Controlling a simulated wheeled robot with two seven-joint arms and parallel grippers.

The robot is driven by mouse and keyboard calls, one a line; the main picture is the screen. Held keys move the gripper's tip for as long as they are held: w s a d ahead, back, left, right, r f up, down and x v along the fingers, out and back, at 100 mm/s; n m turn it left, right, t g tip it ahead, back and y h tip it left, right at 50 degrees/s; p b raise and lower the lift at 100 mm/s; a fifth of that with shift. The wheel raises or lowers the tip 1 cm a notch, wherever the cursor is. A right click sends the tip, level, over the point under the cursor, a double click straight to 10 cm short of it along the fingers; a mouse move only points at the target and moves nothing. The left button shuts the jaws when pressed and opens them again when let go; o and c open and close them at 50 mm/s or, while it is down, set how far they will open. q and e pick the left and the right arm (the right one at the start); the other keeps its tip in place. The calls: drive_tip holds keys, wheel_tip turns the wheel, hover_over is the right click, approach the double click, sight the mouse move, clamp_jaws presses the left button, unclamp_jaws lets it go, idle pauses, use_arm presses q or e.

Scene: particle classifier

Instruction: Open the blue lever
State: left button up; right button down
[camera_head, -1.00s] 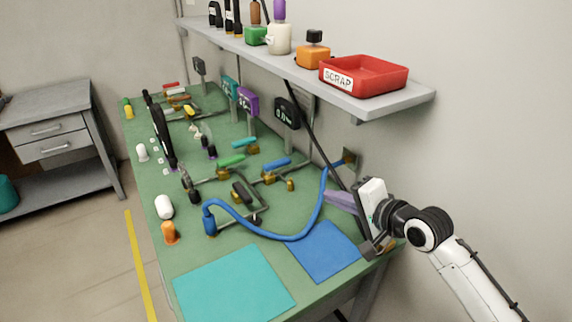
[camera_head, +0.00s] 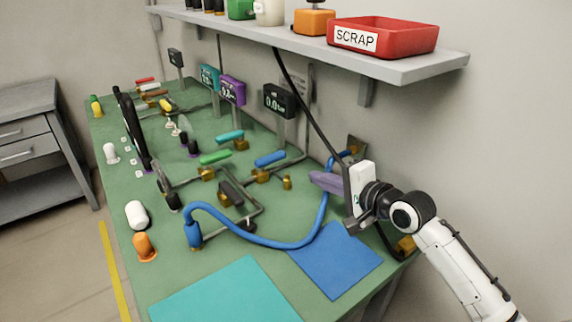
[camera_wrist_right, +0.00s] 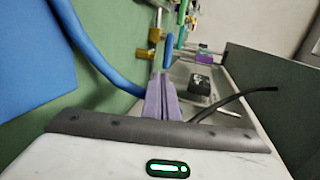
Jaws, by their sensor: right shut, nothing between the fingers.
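The blue lever (camera_head: 270,158) is a short blue handle on a brass valve (camera_head: 260,176) in the pipework on the green bench. In the right wrist view a blue handle (camera_wrist_right: 168,50) shows just beyond the fingertips, above a brass fitting. My right gripper (camera_head: 316,179) is shut and empty, its purple fingers pointing left toward the lever. It is apart from the lever, to its right and nearer the front in the head view. The shut fingers also show in the right wrist view (camera_wrist_right: 162,82). My left gripper is not in view.
A blue hose (camera_head: 270,245) curves in front of the valves, near my right gripper. Green (camera_head: 215,157) and teal (camera_head: 230,136) levers lie beyond. A black gauge (camera_head: 280,101) stands behind the blue lever. A shelf (camera_head: 400,70) with a red scrap tray (camera_head: 400,38) overhangs the bench.

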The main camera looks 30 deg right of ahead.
drive_tip(key=b, duration=0.1)
approach(278, 160)
drive_tip(key=x, duration=0.4)
drive_tip(key=shift+w+f, duration=0.25)
drive_tip(key=shift+f, duration=0.1)
drive_tip(key=shift+w+a, duration=0.1)
drive_tip(key=shift+w, duration=0.6)
